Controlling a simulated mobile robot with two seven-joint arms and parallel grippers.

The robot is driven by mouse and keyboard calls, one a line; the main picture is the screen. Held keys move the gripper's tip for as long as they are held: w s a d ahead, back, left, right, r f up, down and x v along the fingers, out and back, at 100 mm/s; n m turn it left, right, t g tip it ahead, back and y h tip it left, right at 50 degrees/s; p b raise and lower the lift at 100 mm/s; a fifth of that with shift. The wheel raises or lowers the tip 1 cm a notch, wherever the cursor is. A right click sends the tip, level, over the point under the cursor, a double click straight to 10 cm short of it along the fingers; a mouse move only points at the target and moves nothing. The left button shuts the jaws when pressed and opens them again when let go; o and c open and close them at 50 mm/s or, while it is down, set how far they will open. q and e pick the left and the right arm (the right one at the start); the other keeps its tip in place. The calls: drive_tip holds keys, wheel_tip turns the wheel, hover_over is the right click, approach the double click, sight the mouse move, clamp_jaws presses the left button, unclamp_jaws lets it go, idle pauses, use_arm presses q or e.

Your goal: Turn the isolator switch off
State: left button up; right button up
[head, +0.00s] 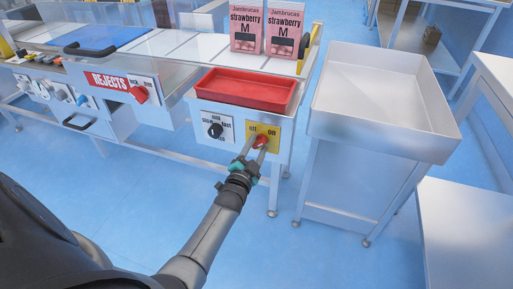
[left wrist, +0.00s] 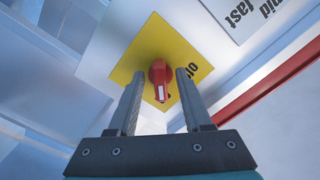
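The isolator switch is a red rotary handle (head: 262,140) on a yellow plate (head: 274,131) marked "off" at left and "on" at right, on the front of the white cabinet. In the left wrist view the red handle (left wrist: 159,72) stands out from the yellow plate (left wrist: 150,45), and its white-marked end points toward the bottom of the picture. My left gripper (head: 256,146) is open, with one finger on each side of the handle. In the left wrist view, gaps show between the handle and both fingers. My right gripper is not in view.
A black speed knob (head: 215,130) is left of the yellow plate. A red tray (head: 245,91) sits above it, with two pink strawberry pouches (head: 266,26) behind. A REJECTS drawer (head: 108,81) is further left. A white bin table (head: 380,95) stands at right.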

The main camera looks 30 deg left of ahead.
use_arm(q)
clamp_jaws()
